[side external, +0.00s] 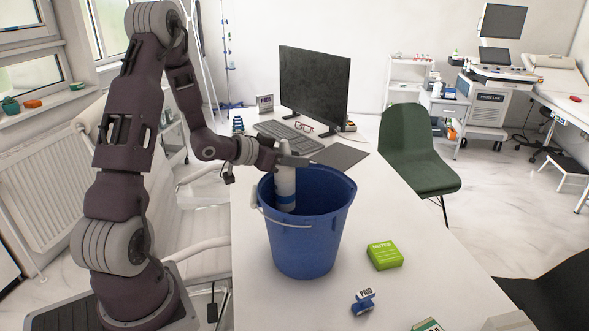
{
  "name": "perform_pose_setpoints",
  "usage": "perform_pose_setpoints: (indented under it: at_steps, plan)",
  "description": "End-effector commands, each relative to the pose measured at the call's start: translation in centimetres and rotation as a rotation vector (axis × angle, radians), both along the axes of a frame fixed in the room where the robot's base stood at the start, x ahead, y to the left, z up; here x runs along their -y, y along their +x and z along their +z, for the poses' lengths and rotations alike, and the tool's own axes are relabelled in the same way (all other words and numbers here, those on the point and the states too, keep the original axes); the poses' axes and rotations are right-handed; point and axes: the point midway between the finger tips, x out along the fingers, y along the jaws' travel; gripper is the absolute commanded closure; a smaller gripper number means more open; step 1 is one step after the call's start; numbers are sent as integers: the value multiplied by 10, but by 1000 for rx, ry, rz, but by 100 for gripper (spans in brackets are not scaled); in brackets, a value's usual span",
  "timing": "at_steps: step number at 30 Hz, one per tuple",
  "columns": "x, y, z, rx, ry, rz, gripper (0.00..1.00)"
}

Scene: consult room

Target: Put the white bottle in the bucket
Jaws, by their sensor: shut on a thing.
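The white bottle (286,182) is upright, with a blue band near its lower end. My gripper (289,162) is shut on the top of the bottle. The blue bucket (305,239) stands on the white table. The bottle's lower part is inside the bucket's opening, below the rim, and its upper part is at and above the rim. The bucket's front wall hides the inside bottom, so I cannot tell how far the bottle's base is from the floor of the bucket.
A green notes box (384,255) and a small blue and white stamp (364,301) lie right of the bucket. A monitor (314,85), keyboard (285,134) and dark mat (340,156) are behind it. A green chair (418,150) stands at the table's right side.

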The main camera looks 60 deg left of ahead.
Motion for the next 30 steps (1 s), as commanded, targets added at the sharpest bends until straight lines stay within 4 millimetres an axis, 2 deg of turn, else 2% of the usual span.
perform_pose_setpoints:
  at_steps: [1,5,26,27,30]
  plan:
    - [1,0,-13,-6,-8,-2,100]
    - [1,0,-29,-3,-3,-2,100]
    - [0,0,-41,-1,-1,-2,100]
    - [0,0,-42,-2,-1,-2,68]
    - [0,0,-42,-2,-1,-2,48]
